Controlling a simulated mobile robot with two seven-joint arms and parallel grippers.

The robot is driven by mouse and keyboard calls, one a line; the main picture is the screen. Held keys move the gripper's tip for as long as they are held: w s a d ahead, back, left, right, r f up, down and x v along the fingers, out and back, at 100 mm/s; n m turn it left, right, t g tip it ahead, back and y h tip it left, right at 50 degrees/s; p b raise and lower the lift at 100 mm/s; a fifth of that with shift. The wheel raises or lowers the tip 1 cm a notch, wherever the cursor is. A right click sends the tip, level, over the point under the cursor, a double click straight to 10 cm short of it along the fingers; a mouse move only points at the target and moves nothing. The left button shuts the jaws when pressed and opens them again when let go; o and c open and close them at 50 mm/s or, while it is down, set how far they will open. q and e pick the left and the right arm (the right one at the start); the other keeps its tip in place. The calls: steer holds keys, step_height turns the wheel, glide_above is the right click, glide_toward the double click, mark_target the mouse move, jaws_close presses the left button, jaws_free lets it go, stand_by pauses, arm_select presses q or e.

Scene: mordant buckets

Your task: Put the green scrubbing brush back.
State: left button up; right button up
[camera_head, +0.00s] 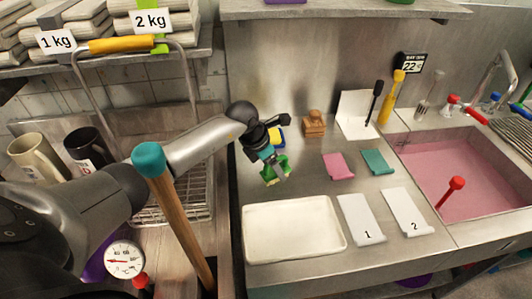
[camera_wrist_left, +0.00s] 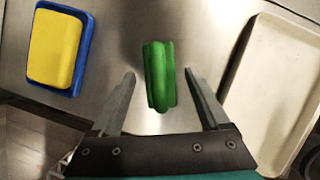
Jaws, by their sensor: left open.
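The green scrubbing brush (camera_head: 277,171) lies on the steel counter, behind the white tray, partly covered by my left gripper (camera_head: 272,163) in the head view. In the left wrist view the brush (camera_wrist_left: 159,76) is a ridged green block with its long side running away from the gripper. My left gripper (camera_wrist_left: 160,78) is open, with one finger to each side of the brush and gaps between. I cannot tell how high the fingertips are above the counter. My right gripper is not in view.
A yellow sponge in a blue holder (camera_wrist_left: 54,48) sits left of the brush. The white tray (camera_head: 290,204) is in front of it. Pink (camera_head: 338,167) and teal (camera_head: 377,162) cloths lie to the right, before a sink of pink liquid (camera_head: 460,180). A wooden stamp (camera_head: 314,124) stands behind.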

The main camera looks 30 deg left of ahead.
arm_select(q)
steer(key=v, duration=1.1)
steer(key=shift+r, duration=0.3)
